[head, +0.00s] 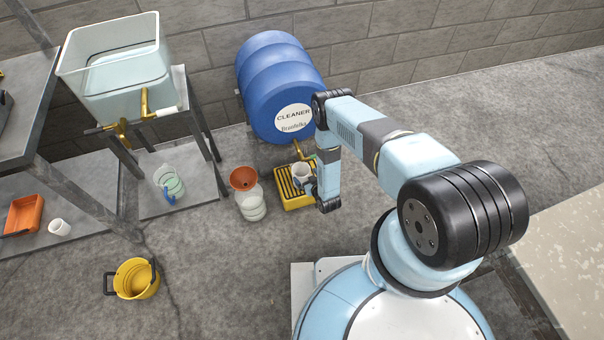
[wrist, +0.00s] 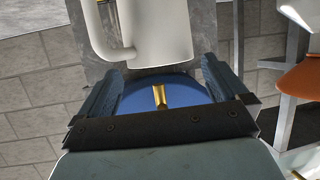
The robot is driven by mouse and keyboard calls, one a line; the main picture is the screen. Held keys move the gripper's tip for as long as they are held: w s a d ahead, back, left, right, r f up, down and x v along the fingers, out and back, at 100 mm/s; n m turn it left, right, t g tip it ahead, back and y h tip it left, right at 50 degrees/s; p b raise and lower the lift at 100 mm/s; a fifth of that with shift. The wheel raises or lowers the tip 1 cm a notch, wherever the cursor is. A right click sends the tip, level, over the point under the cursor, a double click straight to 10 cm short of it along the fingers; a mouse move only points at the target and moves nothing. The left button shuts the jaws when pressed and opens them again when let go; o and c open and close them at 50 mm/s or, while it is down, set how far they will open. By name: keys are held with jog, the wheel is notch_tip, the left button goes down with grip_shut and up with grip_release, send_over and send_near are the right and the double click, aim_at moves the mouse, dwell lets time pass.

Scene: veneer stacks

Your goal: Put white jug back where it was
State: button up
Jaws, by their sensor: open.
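The white jug (head: 301,172) appears upright at the yellow drip tray (head: 283,203), below the blue barrel's tap; my gripper partly hides it. In the wrist view the white jug (wrist: 160,35) lies just beyond my fingertips, with its handle on the left. My gripper (head: 308,187) is beside the jug in the head view. In the wrist view my gripper (wrist: 160,72) has its two dark fingers spread wide, with nothing clamped between them. The brass tap (wrist: 160,97) shows between them, in front of the blue barrel.
Another clear jug (head: 161,174) stands under the water tank (head: 115,85). A white cup (head: 59,228) and yellow bucket (head: 136,280) are farther left.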

jog(key=v, duration=0.6)
jog(key=shift+s, duration=0.2)
jog(key=shift+d+r, duration=0.1)
